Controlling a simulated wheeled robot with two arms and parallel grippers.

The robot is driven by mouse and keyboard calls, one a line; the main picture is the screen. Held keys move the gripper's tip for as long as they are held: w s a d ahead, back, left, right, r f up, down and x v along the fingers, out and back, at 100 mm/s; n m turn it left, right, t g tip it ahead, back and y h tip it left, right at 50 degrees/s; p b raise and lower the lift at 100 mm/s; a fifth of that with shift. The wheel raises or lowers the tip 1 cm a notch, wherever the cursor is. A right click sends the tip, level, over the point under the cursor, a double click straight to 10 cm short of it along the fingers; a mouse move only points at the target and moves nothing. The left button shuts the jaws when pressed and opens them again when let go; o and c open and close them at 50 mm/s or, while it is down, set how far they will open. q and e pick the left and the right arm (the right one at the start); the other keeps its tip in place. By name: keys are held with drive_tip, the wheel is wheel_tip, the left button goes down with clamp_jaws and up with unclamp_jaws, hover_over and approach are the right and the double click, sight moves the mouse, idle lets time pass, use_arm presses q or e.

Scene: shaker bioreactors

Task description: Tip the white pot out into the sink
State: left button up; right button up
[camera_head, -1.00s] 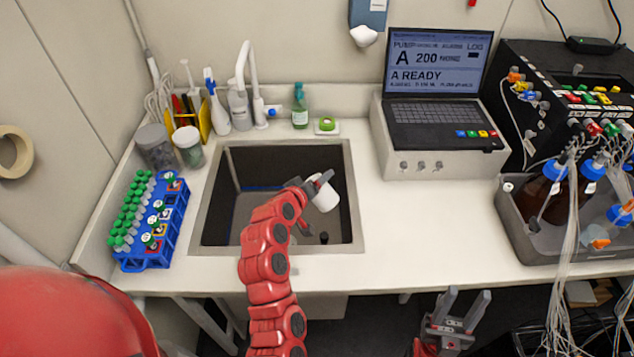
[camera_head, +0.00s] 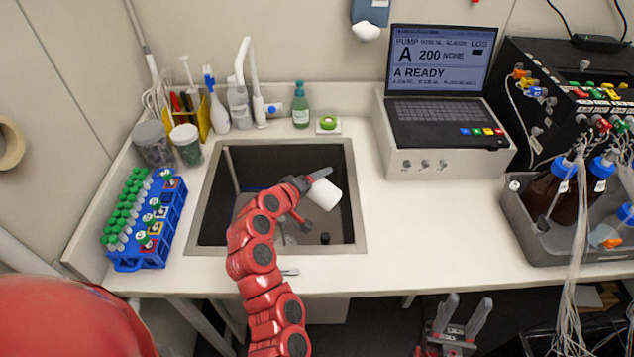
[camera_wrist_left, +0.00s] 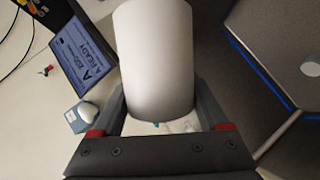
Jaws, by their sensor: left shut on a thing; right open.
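The white pot (camera_head: 324,194) is held by my left gripper (camera_head: 314,181) over the right part of the sink (camera_head: 358,225). It is tilted in the head view. In the left wrist view the pot (camera_wrist_left: 155,60) fills the space between the two fingers of the left gripper (camera_wrist_left: 160,115), which is shut on it. The pot's opening and any contents are hidden. My right gripper (camera_head: 462,312) is open and empty, low in front of the counter's front edge.
A blue rack of green-capped tubes (camera_head: 150,232) stands left of the sink. Bottles, including a green one (camera_head: 300,105), and a tap (camera_head: 243,70) stand behind it. A laptop (camera_head: 440,90) sits on a box to the right. The counter (camera_head: 430,225) between sink and grey tray (camera_head: 545,250) is clear.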

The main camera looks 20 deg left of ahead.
use_arm(q)
drive_tip(key=shift+w+a+f+n+h+b, duration=0.1)
drive_tip(key=shift+a+f+n+h+b, duration=0.15)
drive_tip(key=shift+n+h+b, duration=0.4)
drive_tip(key=shift+a+f+n+h+b, duration=0.1)
drive_tip(key=shift+f+n+h+b, duration=0.2)
drive_tip(key=shift+n+b, duration=0.65)
drive_tip(key=shift+a+r+n+h+b, duration=0.1)
drive_tip(key=shift+a+n+h+b, duration=0.15)
drive_tip(key=shift+n+h+b, duration=0.55)
drive_tip(key=shift+w+r, duration=0.1)
drive_tip(key=shift+r+p, duration=0.35)
drive_tip(key=shift+r, duration=0.3)
drive_tip(key=shift+d+r+m+y, duration=0.2)
drive_tip(key=shift+r+m+y, duration=0.05)
drive_tip(key=shift+m, duration=0.15)
drive_tip(key=shift+d+r+m+y+p, duration=0.15)
drive_tip(key=shift+m+y+p, duration=0.15)
drive_tip(key=shift+m+y, duration=0.3)
drive_tip(key=shift+d+r+m+y+p, duration=0.15)
drive_tip(key=shift+m+y+p, duration=0.2)
drive_tip(key=shift+m, duration=0.45)
